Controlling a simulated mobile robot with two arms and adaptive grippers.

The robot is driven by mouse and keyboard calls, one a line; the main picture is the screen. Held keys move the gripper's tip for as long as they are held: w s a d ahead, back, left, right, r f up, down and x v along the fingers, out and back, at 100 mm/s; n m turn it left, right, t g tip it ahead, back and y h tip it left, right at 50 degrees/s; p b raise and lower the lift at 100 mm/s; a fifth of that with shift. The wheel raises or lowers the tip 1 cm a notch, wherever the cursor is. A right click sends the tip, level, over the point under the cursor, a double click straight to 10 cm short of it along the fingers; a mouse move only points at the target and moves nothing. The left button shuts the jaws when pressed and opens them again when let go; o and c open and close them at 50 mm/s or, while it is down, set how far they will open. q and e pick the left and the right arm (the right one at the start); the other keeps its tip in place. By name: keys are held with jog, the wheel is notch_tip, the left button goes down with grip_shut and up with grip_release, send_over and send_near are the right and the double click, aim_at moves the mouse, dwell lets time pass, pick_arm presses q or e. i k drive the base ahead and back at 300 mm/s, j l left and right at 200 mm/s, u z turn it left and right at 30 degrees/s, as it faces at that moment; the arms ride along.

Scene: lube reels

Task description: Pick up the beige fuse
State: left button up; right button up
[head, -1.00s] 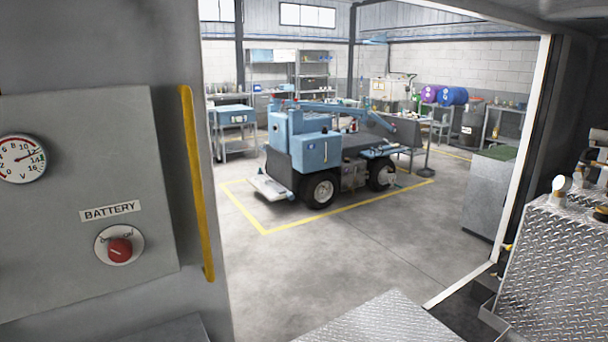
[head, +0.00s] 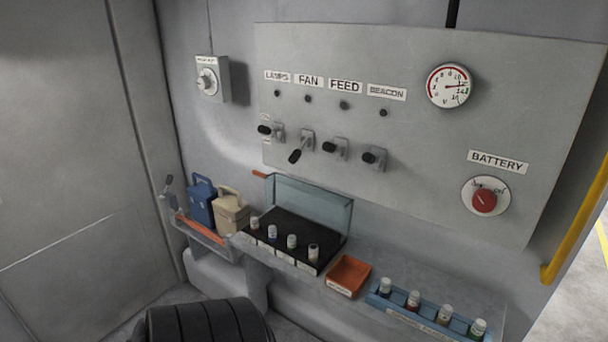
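More white-topped fuses (head: 292,242) stand in a black fuse panel (head: 312,232) with a raised clear bluish lid (head: 312,205). Neither of my grippers is in view.
An orange bin (head: 349,275) sits between panel and tray. A blue case (head: 201,204) and beige case (head: 231,213) stand at left. Above are a switch panel (head: 420,150), battery knob (head: 484,200) and gauge (head: 449,86). A black ribbed object (head: 205,322) is at the bottom.

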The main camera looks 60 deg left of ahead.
aim_at(313, 249)
jog(key=u, duration=2.1)
